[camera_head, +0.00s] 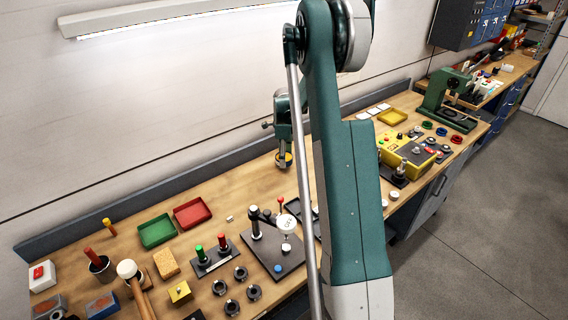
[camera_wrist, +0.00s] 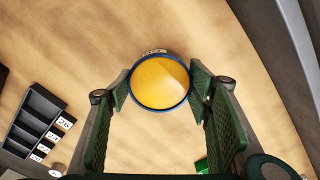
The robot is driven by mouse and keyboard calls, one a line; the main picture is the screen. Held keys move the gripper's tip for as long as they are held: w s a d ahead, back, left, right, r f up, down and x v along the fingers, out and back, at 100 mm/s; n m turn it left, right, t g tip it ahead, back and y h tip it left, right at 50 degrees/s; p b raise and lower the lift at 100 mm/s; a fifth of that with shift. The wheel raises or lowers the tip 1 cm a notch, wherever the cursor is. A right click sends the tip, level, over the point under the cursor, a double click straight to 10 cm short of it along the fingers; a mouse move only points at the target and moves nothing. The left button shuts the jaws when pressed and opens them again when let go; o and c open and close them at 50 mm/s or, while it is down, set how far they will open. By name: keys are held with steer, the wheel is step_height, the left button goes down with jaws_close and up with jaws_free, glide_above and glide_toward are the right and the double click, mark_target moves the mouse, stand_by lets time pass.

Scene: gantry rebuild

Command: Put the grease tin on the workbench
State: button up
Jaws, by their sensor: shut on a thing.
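The grease tin (camera_wrist: 160,72), round with a yellow top and a dark blue rim, sits between the green finger pads of my gripper (camera_wrist: 160,88) in the wrist view. The pads press on it from both sides. In the head view my gripper (camera_head: 284,150) points down near the back of the workbench (camera_head: 245,187), with the tin (camera_head: 284,159) low at its fingers. I cannot tell whether the tin's underside touches the wood. A small white label with dark marks shows at the tin's far rim in the wrist view.
Bare wood surrounds the tin. Green (camera_head: 157,231) and red (camera_head: 192,213) trays lie to its left; a dark compartment tray (camera_wrist: 38,118) lies left in the wrist view. A yellow box (camera_head: 408,152) and green press (camera_head: 447,98) stand right. My arm hides part of the bench.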

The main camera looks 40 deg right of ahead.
steer(key=shift+f, duration=1.7)
steer(key=shift+f, duration=0.2)
steer(key=o, duration=1.1)
steer(key=shift+c, duration=0.2)
steer(key=shift+r, duration=0.15)
step_height(320, 180, up, 12)
steer(key=shift+r, duration=0.1)
